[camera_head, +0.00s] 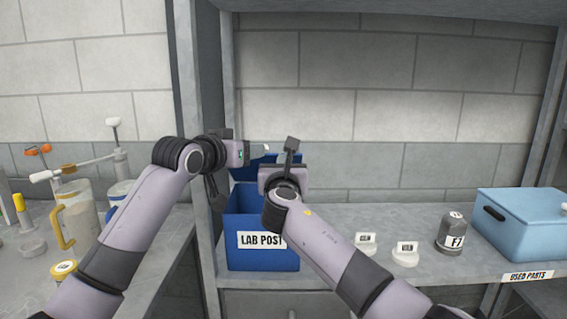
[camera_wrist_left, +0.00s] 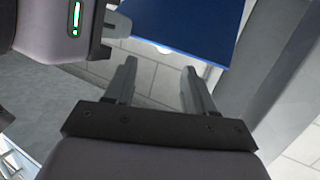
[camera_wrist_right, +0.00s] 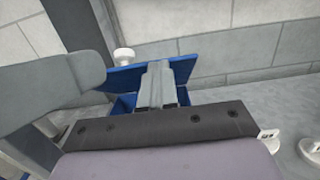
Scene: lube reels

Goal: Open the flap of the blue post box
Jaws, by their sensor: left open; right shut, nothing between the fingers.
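The blue post box (camera_head: 262,258), labelled "LAB POST", stands on the shelf. Its blue flap (camera_head: 248,168) is tilted up at the back, with a gap over the box; the flap also shows in the right wrist view (camera_wrist_right: 185,68) and as a blue panel in the left wrist view (camera_wrist_left: 205,25). A small white knob (camera_wrist_right: 124,55) shows at the flap's edge. My right gripper (camera_head: 291,145) is shut and empty, its fingers (camera_wrist_right: 158,72) over the box in front of the flap; contact is unclear. My left gripper (camera_wrist_left: 160,68) is open and empty, close to the flap's left side.
A grey post (camera_head: 190,70) stands left of the box. Jugs (camera_head: 76,215) and a white-knobbed device stand on the left bench. Small labelled white pieces (camera_head: 405,253), a dark canister (camera_head: 450,235) and a light-blue bin (camera_head: 520,228) stand to the right on the shelf.

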